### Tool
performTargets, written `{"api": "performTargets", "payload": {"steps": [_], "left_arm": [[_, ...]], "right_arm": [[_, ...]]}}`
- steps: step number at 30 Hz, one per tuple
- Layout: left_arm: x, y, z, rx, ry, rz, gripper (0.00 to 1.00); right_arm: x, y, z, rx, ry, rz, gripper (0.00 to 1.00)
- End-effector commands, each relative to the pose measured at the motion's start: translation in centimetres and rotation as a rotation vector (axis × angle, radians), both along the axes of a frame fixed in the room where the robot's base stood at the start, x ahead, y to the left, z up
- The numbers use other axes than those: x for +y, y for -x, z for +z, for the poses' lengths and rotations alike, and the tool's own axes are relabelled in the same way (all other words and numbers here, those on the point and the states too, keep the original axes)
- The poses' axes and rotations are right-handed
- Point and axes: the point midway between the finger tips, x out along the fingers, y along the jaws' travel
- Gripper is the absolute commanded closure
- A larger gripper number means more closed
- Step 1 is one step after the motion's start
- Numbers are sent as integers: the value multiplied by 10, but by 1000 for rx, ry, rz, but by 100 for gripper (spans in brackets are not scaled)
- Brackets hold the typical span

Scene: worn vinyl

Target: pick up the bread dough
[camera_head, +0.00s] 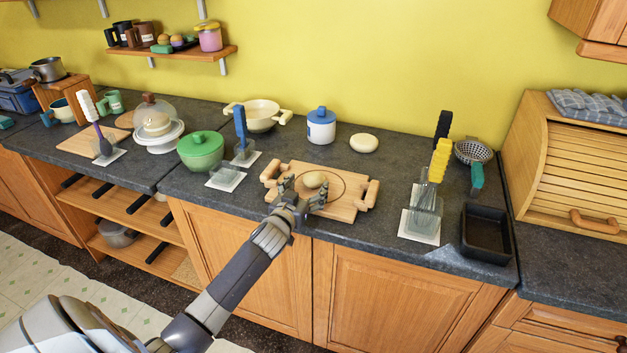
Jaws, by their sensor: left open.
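A small pale ball of bread dough (315,179) sits on a wooden board (342,208) on the dark counter, inside a dark ring marked on the board. My left gripper (303,188) is over the near left part of the board. Its fingers are spread open, one on each side of the dough's near side, and empty. I cannot tell whether a finger touches the dough or the board. My right gripper is not in view.
A larger pale round lump (364,144) lies behind the board, by a blue-lidded white jar (321,127). A green lidded pot (201,150) and a blue-handled utensil (240,130) stand left. A yellow-handled whisk in a glass holder (425,211) and a black pan (486,233) stand right.

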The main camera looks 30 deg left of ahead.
Motion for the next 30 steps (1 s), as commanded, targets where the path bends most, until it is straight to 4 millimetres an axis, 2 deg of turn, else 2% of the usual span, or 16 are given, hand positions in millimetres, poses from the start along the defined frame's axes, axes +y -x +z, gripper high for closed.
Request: {"api": "performTargets", "payload": {"steps": [3,9,18,19,24,26,30], "left_arm": [[5,-15,3,0,1,2,27],[8,-30,-2,0,0,1,27],[8,-33,-3,0,1,0,27],[8,-33,-3,0,1,0,29],[8,-33,-3,0,1,0,68],[8,-33,-3,0,1,0,79],[8,-33,-2,-1,1,0,79]], "right_arm": [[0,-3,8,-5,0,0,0],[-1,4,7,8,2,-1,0],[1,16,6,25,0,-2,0],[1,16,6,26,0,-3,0],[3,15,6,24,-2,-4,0],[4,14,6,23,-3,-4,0],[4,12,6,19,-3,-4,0]]}}
